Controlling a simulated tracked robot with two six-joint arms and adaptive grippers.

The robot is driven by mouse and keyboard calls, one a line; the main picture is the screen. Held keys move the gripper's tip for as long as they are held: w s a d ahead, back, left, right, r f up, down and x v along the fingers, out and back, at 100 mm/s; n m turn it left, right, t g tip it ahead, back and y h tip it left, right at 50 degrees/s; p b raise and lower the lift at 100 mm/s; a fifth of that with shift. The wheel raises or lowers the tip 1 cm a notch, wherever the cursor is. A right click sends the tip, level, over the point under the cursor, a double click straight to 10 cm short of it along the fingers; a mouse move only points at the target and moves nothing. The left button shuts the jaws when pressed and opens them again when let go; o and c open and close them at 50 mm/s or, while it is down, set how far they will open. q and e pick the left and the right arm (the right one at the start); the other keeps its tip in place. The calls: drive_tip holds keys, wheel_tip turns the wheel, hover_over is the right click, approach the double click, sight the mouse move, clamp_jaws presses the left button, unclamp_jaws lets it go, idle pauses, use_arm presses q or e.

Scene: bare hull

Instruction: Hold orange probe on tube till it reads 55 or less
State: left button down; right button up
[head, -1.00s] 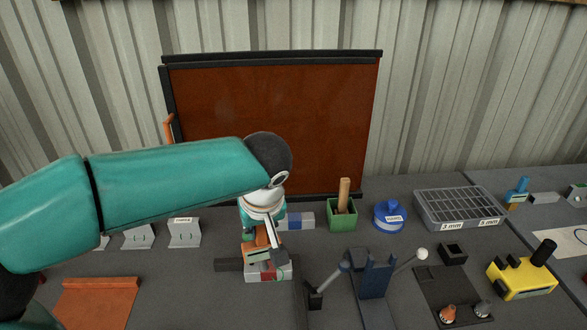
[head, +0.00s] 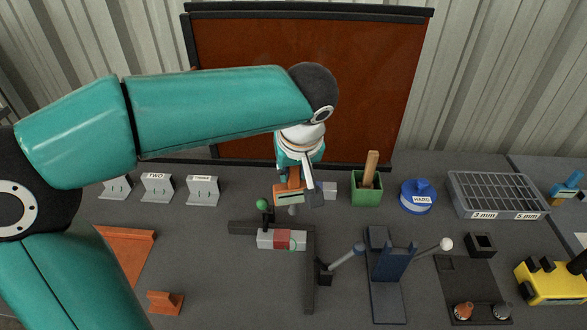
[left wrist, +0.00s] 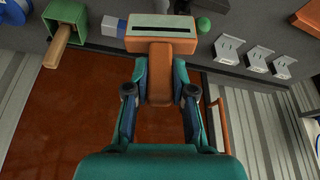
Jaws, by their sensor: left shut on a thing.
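My left gripper (head: 297,182) is shut on the orange probe (head: 289,198). In the left wrist view my left gripper (left wrist: 160,88) grips the probe's handle (left wrist: 159,72), and its wide head (left wrist: 160,46) carries a dark slot with no reading I can make out. A horizontal piece with grey, red and white sections (head: 282,239), likely the tube, lies against a dark bracket, with a green loop at its right part. The probe is above and behind it in the head view and appears apart from it. My right gripper is not in view.
A green ball on a stem (head: 262,205) stands just left of the probe. White label stands (head: 202,190) and an orange block (head: 165,302) are left. A rust-brown panel rises behind.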

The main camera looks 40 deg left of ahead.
sight(295, 197)
use_arm(q)
drive_tip(key=shift+d+f+b, duration=0.15)
drive_tip(key=shift+f+b, duration=0.5)
drive_tip(key=shift+f, duration=0.2)
drive_tip(key=shift+f+b, duration=1.6)
drive_tip(key=shift+f, duration=0.8)
drive_tip(key=shift+f+b, duration=1.1)
drive_tip(key=shift+f, duration=0.05)
drive_tip(key=shift+r, duration=0.2)
drive_tip(key=shift+r+p, duration=3)
drive_tip(key=shift+r, duration=0.9)
drive_tip(key=shift+f, duration=0.1)
